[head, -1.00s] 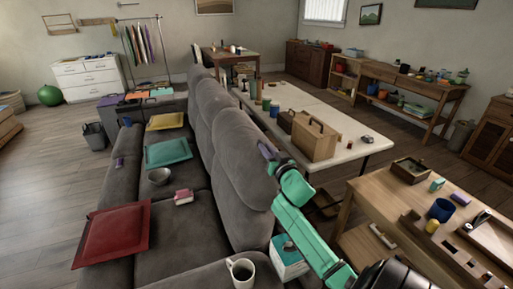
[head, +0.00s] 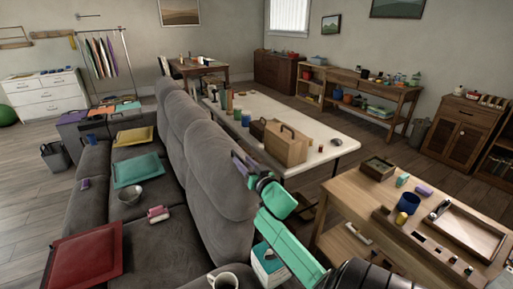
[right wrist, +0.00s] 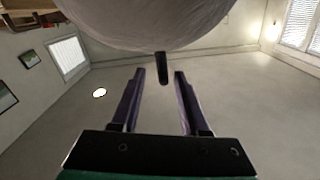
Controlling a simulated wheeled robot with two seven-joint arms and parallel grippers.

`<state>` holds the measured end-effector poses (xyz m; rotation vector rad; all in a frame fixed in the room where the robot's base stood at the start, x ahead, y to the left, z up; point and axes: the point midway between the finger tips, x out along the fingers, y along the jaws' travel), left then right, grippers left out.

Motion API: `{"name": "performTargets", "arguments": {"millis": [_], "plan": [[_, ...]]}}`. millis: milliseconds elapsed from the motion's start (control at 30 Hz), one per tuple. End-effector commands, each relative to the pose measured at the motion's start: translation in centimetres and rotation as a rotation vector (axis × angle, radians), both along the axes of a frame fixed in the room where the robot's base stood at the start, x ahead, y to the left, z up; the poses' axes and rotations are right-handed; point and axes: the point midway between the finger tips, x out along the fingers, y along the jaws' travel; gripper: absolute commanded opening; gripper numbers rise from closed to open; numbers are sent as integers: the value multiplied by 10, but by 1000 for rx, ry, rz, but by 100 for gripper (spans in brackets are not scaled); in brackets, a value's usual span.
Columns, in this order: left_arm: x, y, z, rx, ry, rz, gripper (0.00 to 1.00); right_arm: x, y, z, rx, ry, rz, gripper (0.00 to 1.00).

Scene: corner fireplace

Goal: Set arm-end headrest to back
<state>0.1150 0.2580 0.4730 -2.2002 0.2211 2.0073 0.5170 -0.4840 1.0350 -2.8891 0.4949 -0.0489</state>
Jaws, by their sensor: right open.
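The grey sofa (head: 165,250) runs away from me, with a row of tall rounded headrests along its back. The nearest headrest (head: 212,155) stands upright. My right gripper (head: 240,163) is at the right, rear edge of this headrest, with its purple fingers partly seen. In the right wrist view, the open fingers of my right gripper (right wrist: 159,82) point at a short dark peg (right wrist: 162,68) below the rounded grey headrest (right wrist: 150,20). The peg appears between the fingertips, with gaps on both sides; contact cannot be told. My left gripper is not in view.
Behind the sofa stand a long white table (head: 325,150) with a brown box (head: 287,145) and a wooden table (head: 350,190) with trays and cups. A white mug (head: 222,281) is at the near bottom.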

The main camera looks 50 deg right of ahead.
Motion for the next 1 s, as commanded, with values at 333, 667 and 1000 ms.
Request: {"name": "performTargets", "arguments": {"millis": [333,667,1000], "plan": [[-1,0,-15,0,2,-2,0,-86,29,-4,3,4,-3,45],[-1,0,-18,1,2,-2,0,-117,40,0,1,2,-3,45],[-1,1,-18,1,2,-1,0,-116,40,0,1,2,-3,45]]}}
